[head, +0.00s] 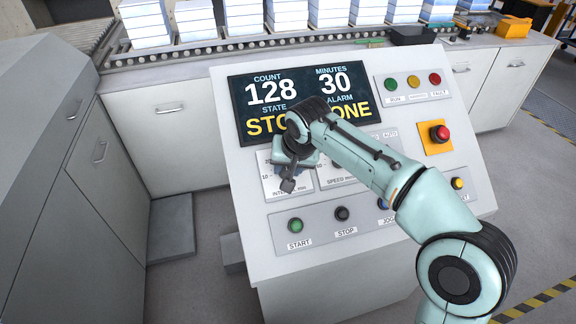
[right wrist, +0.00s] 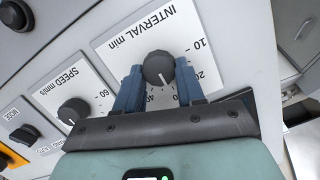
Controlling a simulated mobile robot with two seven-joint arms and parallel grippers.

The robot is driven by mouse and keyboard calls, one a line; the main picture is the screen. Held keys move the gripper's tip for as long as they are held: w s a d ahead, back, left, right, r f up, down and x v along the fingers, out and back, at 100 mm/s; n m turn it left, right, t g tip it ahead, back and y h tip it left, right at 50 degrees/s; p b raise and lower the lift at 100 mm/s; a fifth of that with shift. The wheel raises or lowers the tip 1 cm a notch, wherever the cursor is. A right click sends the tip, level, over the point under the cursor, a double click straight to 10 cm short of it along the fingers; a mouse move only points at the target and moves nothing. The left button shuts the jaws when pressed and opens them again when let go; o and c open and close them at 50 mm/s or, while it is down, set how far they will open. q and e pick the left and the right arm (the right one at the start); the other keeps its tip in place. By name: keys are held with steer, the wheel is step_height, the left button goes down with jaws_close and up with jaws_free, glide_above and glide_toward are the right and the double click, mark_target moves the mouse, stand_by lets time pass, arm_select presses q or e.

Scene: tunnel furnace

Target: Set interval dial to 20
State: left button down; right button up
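The interval dial (right wrist: 158,68) is a dark round knob on a white plate (right wrist: 118,52) marked "INTERVAL min". In the right wrist view its white pointer line points down, between the 20 and 40 marks. My right gripper (right wrist: 159,72) has one blue finger on each side of the dial, close against it, and seems shut on it. In the head view my right gripper (head: 290,182) covers the dial. The display (head: 300,100) reads count 128 and minutes 30; the state and alarm words are partly hidden by my arm. My left gripper is not in view.
The speed dial (right wrist: 73,111) sits beside the interval plate. Below are a green start button (head: 295,226) and a black stop button (head: 342,213). A red emergency button (head: 440,133) is at the right. A roller conveyor (head: 190,48) with paper-like stacks runs behind.

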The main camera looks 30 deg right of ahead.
steer(key=shift+r, duration=0.1)
steer(key=shift+n+p, duration=0.65)
steer(key=shift+n, duration=0.05)
steer(key=shift+a+n+h+p, duration=0.15)
steer(key=shift+n+h+p, duration=0.25)
steer(key=shift+n+p, duration=0.5)
steer(key=n, duration=0.2)
steer(key=shift+a+n, duration=0.1)
steer(key=shift+n, duration=0.2)
steer(key=shift+n+h+p, duration=0.5)
steer(key=shift+n+p, duration=0.1)
steer(key=shift+n, duration=0.5)
steer(key=o, duration=1)
steer(key=shift+o, duration=0.2)
